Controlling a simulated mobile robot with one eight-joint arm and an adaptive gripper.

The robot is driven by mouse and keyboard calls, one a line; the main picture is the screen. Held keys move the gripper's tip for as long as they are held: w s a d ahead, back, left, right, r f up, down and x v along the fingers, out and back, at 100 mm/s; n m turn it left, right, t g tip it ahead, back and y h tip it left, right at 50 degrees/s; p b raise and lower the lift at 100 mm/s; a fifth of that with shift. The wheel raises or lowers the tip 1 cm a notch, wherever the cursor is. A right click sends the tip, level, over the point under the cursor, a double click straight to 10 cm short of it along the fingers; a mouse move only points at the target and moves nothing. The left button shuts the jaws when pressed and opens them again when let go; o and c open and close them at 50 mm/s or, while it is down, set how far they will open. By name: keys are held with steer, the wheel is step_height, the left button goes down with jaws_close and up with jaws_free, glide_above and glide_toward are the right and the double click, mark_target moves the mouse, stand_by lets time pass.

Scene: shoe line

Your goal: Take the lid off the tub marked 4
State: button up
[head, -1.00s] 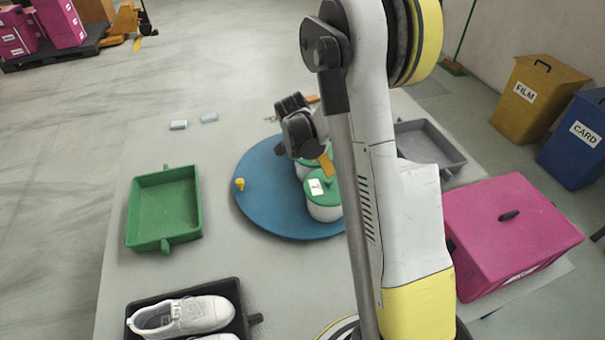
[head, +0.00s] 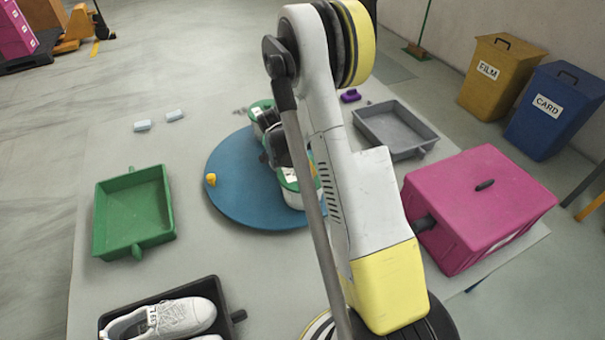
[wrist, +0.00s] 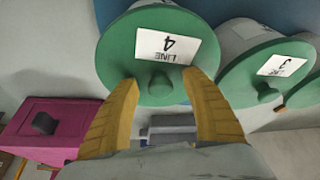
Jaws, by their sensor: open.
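The tub marked 4 (wrist: 115,12) has a green lid (wrist: 120,50) with a white "LINE 4" label, upside down in the wrist view. A green knob (wrist: 160,84) stands on this lid near its lower edge in the picture. My gripper (wrist: 162,79) is open, its two yellow fingers on either side of the knob; I cannot tell whether they touch it. In the head view my gripper (head: 312,167) is mostly hidden by my arm, over a white tub (head: 293,198) with a green lid on the blue round board.
A second green-lidded tub (wrist: 245,35) stands close on the right in the wrist view.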

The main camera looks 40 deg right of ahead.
jaws_close()
